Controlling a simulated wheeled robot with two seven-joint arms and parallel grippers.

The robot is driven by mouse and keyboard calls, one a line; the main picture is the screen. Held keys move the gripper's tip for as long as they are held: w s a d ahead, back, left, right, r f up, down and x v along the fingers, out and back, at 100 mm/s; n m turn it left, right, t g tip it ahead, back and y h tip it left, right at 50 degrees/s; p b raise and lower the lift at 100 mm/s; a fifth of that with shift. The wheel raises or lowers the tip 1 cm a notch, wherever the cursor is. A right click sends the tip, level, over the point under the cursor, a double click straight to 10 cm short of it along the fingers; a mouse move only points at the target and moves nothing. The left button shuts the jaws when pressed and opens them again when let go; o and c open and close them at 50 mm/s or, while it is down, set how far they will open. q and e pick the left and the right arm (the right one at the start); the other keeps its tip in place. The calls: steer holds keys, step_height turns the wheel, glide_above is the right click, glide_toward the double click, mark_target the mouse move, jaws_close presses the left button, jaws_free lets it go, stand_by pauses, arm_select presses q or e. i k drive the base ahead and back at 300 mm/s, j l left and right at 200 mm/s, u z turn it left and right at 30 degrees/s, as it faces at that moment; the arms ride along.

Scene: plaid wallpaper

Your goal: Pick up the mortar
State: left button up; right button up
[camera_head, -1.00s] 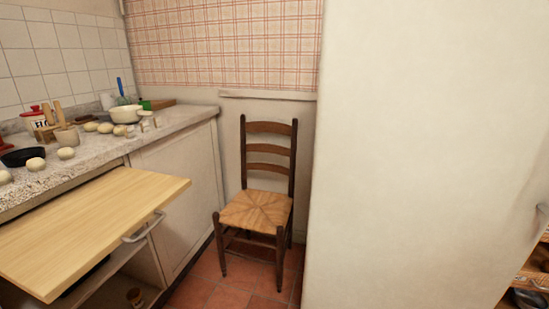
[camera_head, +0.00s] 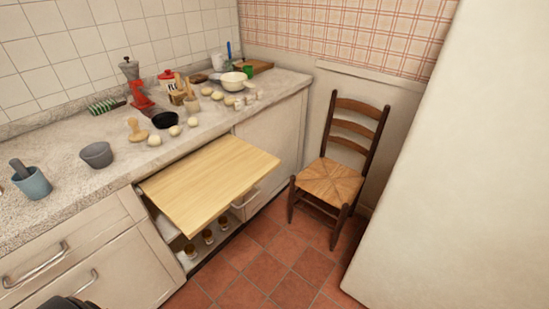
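A blue-grey mortar (camera_head: 34,185) stands on the counter at the far left of the head view. A dark pestle (camera_head: 19,169) leans in it. A plain grey bowl (camera_head: 97,155) stands just right of it on the counter. Neither of my grippers can be made out. A dark rounded shape shows at the bottom left edge, too little of it to tell what it is.
The granite counter (camera_head: 60,198) holds a dark bowl (camera_head: 165,120), several pale dough balls, a red moka pot (camera_head: 138,92) and a white pan (camera_head: 233,81). A wooden board (camera_head: 215,180) juts out below the counter. A chair (camera_head: 332,182) stands right; tiled floor is clear between.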

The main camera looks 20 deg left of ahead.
mark_target(98, 156)
steer(key=u, duration=2.05)
